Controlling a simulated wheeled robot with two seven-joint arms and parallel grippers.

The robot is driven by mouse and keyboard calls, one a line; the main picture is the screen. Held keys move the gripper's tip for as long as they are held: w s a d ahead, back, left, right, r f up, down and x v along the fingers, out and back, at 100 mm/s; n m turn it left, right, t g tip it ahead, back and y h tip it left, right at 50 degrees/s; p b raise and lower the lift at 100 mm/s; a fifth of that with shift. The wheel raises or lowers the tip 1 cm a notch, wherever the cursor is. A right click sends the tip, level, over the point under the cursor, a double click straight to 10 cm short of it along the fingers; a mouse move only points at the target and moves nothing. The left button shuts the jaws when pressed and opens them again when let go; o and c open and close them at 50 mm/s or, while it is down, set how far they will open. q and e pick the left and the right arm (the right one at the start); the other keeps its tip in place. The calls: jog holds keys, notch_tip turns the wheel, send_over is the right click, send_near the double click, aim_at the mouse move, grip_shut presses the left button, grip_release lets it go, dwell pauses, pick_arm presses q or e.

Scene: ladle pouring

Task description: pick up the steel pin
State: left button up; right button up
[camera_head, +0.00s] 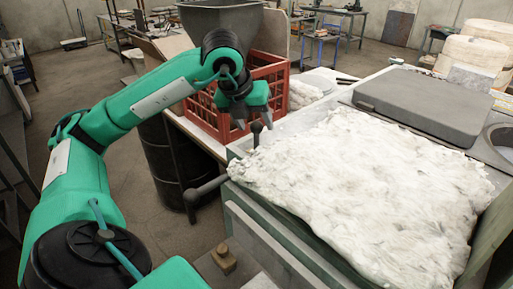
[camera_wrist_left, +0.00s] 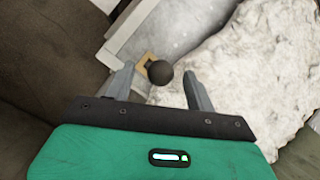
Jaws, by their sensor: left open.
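The steel pin shows as a dark round knob on a short stem (camera_head: 257,129), standing at the back left corner of the work box, beside the white lumpy mass. In the left wrist view its dark ball head (camera_wrist_left: 159,73) lies between my fingertips, with a small yellowish plate at its base. My left gripper (camera_head: 254,122) points down just above and around the knob. Its fingers (camera_wrist_left: 158,82) are apart, with a visible gap on both sides of the ball. The lower part of the pin is hidden. My right gripper is not in view.
A red crate (camera_head: 207,119) stands close behind the gripper, with a grey hopper (camera_head: 222,22) above it. The white mass (camera_head: 360,190) fills the box top to the right. A dark handle bar (camera_head: 207,187) sticks out at the box's left side. A grey lid (camera_head: 425,103) lies behind.

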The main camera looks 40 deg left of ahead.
aim_at(258, 130)
pick_arm(q)
jog(key=x, duration=0.4)
jog(key=shift+p, duration=0.35)
grip_shut()
